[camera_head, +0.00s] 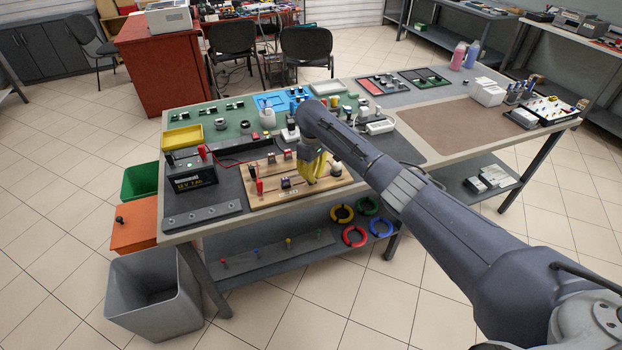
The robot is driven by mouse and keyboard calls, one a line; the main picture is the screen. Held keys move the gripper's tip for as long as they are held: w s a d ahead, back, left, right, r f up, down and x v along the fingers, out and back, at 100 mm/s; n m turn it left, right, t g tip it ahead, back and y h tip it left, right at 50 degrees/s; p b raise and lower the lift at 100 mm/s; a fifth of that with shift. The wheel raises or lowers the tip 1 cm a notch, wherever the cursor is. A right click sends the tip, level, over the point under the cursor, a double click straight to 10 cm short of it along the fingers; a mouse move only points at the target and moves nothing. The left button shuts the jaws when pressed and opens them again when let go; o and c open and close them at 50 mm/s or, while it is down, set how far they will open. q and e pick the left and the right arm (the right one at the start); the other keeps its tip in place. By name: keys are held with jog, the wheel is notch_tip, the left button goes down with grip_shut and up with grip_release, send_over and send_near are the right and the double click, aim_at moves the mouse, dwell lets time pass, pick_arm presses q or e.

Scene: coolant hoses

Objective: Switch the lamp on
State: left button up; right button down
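A wooden board (262,199) lies at the front of the table. It carries small switch-like parts, including a dark one (286,183), with copper-coloured strips between them. My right gripper (314,168) points down over the right part of the board, below the end of my arm. Its yellow fingers are partly covered by the wrist, so their opening and any contact are unclear. My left gripper is not in view.
A yellow tray (182,137) sits behind the battery. A dark perforated strip (203,216) lies at the front left edge. Coloured rings, such as the red one (355,236), are on the lower shelf. A brown mat (446,131) at the right is clear.

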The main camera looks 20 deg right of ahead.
jog(key=shift+r, duration=2.5)
